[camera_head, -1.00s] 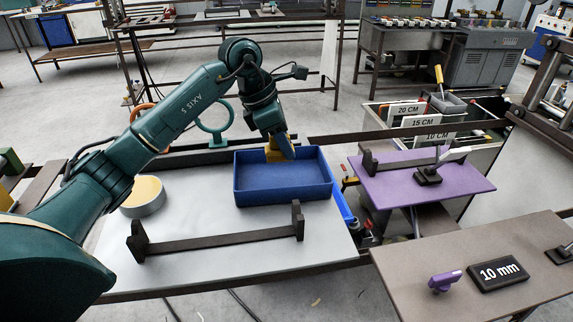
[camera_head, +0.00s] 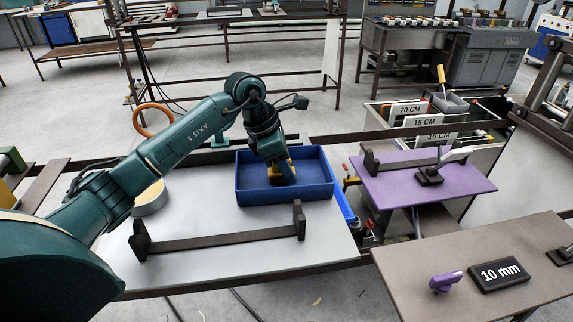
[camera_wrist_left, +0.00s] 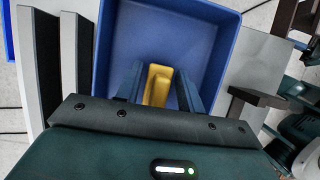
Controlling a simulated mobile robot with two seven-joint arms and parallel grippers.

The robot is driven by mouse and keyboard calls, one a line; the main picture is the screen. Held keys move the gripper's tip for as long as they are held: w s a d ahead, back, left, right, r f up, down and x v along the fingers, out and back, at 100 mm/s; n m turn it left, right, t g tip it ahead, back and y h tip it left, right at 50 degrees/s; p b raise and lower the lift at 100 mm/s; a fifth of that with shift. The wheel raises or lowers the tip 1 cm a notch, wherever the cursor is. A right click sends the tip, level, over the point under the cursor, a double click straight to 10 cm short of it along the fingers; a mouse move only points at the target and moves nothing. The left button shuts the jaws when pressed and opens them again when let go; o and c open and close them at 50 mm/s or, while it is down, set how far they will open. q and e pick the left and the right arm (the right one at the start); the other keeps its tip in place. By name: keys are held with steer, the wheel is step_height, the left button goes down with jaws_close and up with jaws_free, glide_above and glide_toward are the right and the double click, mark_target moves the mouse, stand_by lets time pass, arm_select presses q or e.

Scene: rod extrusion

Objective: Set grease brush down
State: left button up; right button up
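The yellow grease brush (camera_head: 277,181) is inside the blue tray (camera_head: 284,197), low near its floor. In the left wrist view the yellow brush (camera_wrist_left: 157,86) sits between the two dark fingers of my left gripper (camera_wrist_left: 159,92), which close against its sides. The blue tray (camera_wrist_left: 212,30) surrounds it there. In the head view my left gripper (camera_head: 283,172) points down into the tray. The brush's lower end is hidden, so I cannot tell whether it touches the floor. My right gripper is not in view.
A round tin (camera_head: 151,200) stands left on the white table. A dark bracket with a crossbar (camera_head: 222,239) lies in front of the tray. A purple board (camera_head: 452,190) and a table with a 10 mm sign (camera_head: 498,273) are at right.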

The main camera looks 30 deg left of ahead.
arm_select(q)
steer(key=shift+o, duration=0.9)
steer(key=shift+r, duration=0.25)
steer(key=v, duration=1.1)
steer(key=shift+a+r, duration=0.2)
steer(key=shift+r, duration=0.15)
steer(key=shift+s, duration=0.15)
